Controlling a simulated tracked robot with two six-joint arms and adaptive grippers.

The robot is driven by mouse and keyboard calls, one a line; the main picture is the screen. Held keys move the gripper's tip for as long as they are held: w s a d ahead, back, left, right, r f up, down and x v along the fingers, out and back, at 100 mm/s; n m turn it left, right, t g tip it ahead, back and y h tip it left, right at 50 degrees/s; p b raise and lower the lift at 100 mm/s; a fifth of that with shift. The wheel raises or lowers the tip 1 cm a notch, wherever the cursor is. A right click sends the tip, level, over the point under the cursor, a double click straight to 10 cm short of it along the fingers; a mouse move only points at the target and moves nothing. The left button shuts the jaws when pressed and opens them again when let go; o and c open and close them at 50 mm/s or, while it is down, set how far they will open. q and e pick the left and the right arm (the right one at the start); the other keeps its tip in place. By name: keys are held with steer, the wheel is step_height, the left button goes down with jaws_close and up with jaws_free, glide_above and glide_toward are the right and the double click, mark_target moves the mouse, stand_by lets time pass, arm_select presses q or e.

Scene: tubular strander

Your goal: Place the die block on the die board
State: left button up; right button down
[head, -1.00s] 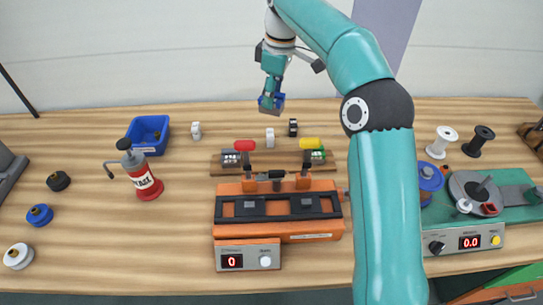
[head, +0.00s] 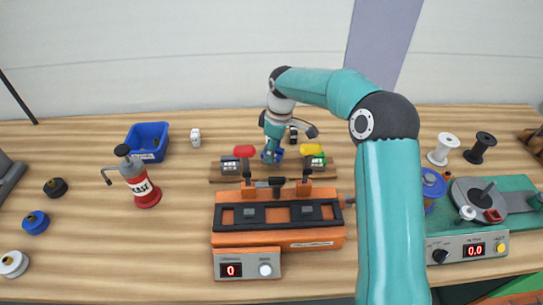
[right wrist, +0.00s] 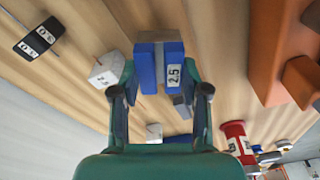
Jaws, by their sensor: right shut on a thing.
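My right gripper (head: 271,152) is shut on a blue die block (right wrist: 147,68) labelled 2.5, which shows between its fingers in the right wrist view. In the head view the gripper points down over the middle of the wooden die board (head: 226,179), between a red handle (head: 244,151) and a yellow handle (head: 312,149). I cannot tell whether the block touches the board. A black die block (head: 293,135) stands behind the board and also shows in the right wrist view (right wrist: 38,38). A white block (right wrist: 108,70) lies near the gripper there. My left gripper is out of view.
An orange machine (head: 280,238) with a display stands in front of the board. A red grease can (head: 141,188) and a blue bin (head: 147,142) are at left. A green turntable device (head: 482,212) is at right.

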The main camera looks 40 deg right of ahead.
steer(key=shift+f, duration=1.3)
steer(key=shift+f, duration=0.2)
steer(key=c, duration=0.6)
jaws_free()
steer(key=shift+r, duration=0.15)
steer(key=r, duration=0.8)
steer(key=s+r, duration=0.1)
steer(key=r, duration=0.3)
steer(key=shift+s+d, duration=0.1)
steer(key=shift+d, duration=0.3)
